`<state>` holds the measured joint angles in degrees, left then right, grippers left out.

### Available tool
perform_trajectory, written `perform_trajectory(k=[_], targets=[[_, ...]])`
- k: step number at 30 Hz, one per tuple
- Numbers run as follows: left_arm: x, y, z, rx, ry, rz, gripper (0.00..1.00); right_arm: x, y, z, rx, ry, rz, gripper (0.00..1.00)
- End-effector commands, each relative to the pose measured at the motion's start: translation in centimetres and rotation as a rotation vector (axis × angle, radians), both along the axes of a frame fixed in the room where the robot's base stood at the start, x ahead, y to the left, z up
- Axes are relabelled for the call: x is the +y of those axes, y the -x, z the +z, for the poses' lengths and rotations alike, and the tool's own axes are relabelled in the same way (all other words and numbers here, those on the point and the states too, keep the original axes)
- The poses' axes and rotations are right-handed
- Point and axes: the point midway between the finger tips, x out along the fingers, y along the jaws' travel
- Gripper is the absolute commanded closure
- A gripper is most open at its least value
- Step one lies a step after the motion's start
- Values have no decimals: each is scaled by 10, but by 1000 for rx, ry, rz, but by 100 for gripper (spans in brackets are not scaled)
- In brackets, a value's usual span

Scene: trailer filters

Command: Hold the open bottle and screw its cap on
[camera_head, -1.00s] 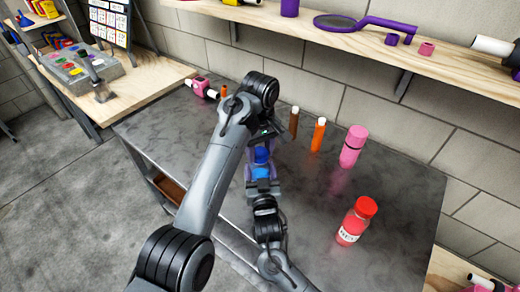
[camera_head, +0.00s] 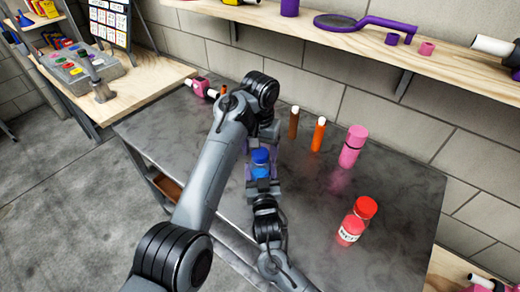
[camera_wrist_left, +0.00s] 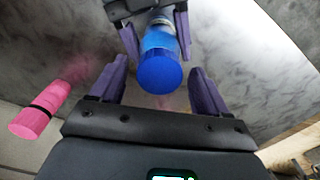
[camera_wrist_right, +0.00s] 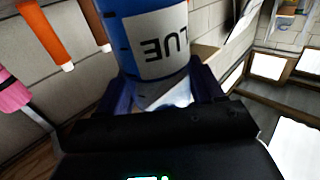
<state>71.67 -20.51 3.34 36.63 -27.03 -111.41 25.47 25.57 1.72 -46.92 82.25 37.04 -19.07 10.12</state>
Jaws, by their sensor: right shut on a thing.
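The blue bottle (camera_head: 261,172) stands upright in my right gripper (camera_head: 262,184), which is shut around its body. Its label shows upside down in the right wrist view (camera_wrist_right: 160,45). A blue cap (camera_head: 260,156) sits on the bottle's top; it also shows end-on in the left wrist view (camera_wrist_left: 160,74). I cannot tell how tight it is. My left gripper (camera_wrist_left: 158,70) is open, with its fingers on either side of the cap and visible gaps between. In the head view my left arm partly hides that gripper.
A red bottle (camera_head: 356,221) and a pink bottle (camera_head: 352,147) stand on the dark table (camera_head: 310,235) to the right. Orange (camera_head: 318,134) and brown (camera_head: 293,122) tubes stand behind. A wooden shelf (camera_head: 440,50) runs along the wall. The table's right front is clear.

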Motion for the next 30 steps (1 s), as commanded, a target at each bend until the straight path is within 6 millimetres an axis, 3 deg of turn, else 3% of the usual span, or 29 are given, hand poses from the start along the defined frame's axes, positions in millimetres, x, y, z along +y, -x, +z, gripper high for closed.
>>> perform_trajectory(k=[9, 21, 30], targets=[[0, 0, 3, -1, 0, 1, 25, 0, 0, 0, 1, 0, 0, 100], [0, 1, 41, 2, -3, -3, 25, 0, 0, -1, 1, 0, 0, 100], [0, 1, 45, 4, -4, -6, 25, 0, 0, -1, 1, 0, 0, 100]])
